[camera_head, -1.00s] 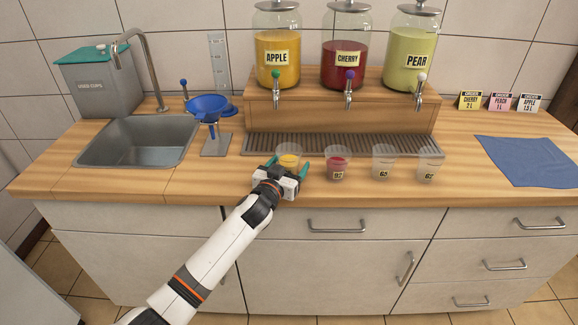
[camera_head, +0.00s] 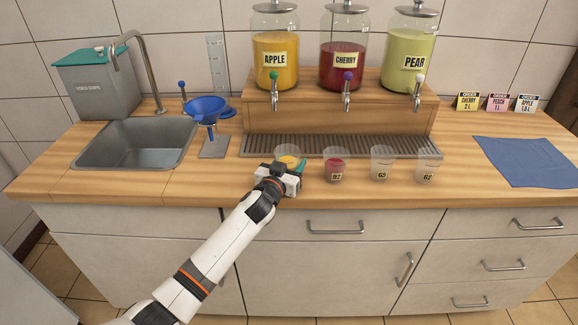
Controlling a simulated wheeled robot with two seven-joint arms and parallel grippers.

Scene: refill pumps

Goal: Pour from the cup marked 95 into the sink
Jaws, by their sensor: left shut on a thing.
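The cup looks upright. The grey sink (camera_head: 139,144) is set in the counter to the left, under a curved tap (camera_head: 146,65). The right gripper is not in view.
To the right stand a cup of red liquid (camera_head: 335,160) and two near-empty cups (camera_head: 382,161) (camera_head: 427,164). A blue funnel (camera_head: 207,108) on a stand is between sink and gripper. A drip tray (camera_head: 340,146) and dispensers lie behind; a blue cloth (camera_head: 528,162) is right.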

